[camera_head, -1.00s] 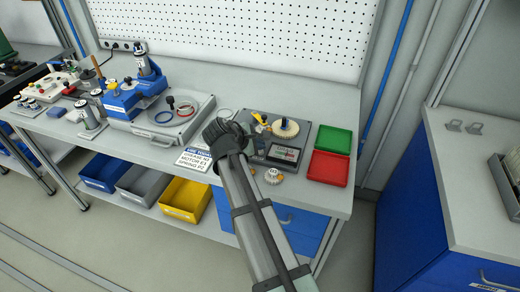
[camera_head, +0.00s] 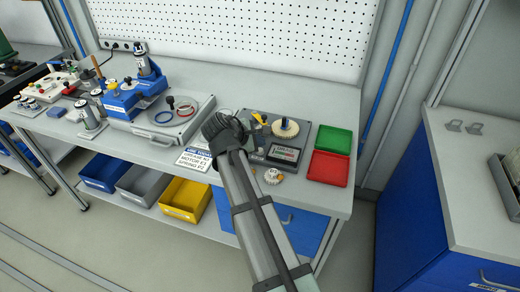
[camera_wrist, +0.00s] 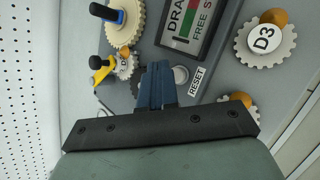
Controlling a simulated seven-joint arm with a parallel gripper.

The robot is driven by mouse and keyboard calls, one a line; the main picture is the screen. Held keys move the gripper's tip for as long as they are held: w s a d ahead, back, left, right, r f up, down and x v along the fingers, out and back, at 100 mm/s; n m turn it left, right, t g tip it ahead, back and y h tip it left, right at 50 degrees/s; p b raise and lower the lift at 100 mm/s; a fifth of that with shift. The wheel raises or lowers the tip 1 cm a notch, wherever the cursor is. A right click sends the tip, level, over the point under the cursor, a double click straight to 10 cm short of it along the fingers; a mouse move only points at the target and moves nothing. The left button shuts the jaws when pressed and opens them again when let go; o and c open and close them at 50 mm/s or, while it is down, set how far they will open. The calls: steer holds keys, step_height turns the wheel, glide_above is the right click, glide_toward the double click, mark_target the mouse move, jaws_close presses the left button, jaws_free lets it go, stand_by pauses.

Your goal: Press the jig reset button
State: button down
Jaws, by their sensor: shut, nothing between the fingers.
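The jig plate (camera_head: 300,133) is a grey panel on the bench, with a cream gear and a display on it; its surface also shows in the wrist view (camera_wrist: 215,60). A RESET label (camera_wrist: 197,81) lies just right of my fingertips in the wrist view. A small rounded piece (camera_wrist: 181,74), probably the reset button, shows between fingers and label, partly hidden. My gripper (camera_wrist: 158,72) is shut and empty, its dark blue fingers pointing at the plate. In the head view my gripper (camera_head: 214,124) is at the plate's left side. I cannot tell whether it touches anything.
The display (camera_wrist: 190,25) is close to the fingertips. A yellow-handled part (camera_wrist: 103,72) and gears, one marked D3 (camera_wrist: 265,40), surround them. A green tray (camera_head: 334,139) and red tray (camera_head: 328,168) stand right of the plate. A blue fixture (camera_head: 125,103) stands to the left.

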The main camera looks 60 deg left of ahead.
steer(key=shift+r, duration=0.2)
steer(key=shift+r, duration=2.4)
steer(key=shift+w, duration=0.1)
